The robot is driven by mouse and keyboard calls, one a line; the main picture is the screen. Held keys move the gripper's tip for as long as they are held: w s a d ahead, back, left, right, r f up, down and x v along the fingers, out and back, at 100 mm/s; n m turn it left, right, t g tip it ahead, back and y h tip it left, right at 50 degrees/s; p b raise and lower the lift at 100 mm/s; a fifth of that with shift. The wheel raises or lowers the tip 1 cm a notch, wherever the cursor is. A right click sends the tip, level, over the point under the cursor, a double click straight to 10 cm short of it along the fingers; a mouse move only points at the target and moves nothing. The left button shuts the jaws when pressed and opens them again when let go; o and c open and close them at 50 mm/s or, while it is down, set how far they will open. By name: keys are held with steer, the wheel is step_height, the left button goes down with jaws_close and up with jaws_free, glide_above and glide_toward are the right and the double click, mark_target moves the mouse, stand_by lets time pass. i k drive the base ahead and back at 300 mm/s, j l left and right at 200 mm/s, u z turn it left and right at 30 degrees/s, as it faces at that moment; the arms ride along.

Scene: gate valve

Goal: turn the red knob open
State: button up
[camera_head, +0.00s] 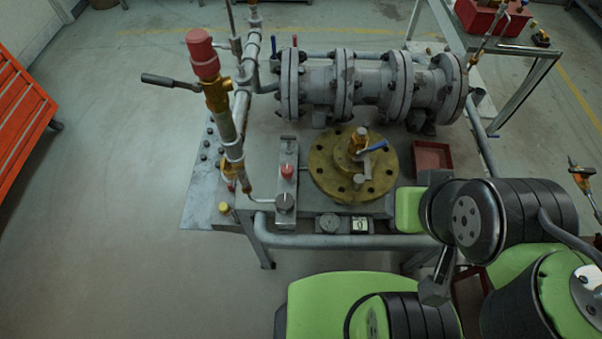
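Two red parts could be the red knob. A small red knob (288,171) sits on a narrow grey block near the front of the metal bench. A larger red cylindrical cap (202,52) tops the upright brass valve (217,96) at the left. How far either is turned cannot be told. My gripper seems to be the grey metal end (437,286) below my black wrist joint, at the lower right. It is well apart from both red parts, with nothing visible in it. Its fingers are not clear enough to tell open from shut.
The bench (200,190) carries a large grey flanged pipe (325,84), a round brass flange (325,160) with a blue-handled valve, a red tray (432,155) and gauges. A dark lever (170,81) juts left from the upright valve. Floor at left is clear, beside an orange cabinet (22,105).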

mark_target(287, 171)
steer(key=j+u, duration=0.25)
steer(key=u, duration=0.15)
steer(key=j+u, duration=0.25)
steer(key=u, duration=0.15)
steer(key=i+j+u, duration=0.1)
steer(key=u, duration=0.3)
steer(key=i+j+u, duration=0.15)
steer(key=j+u, duration=0.15)
steer(key=u, duration=0.15)
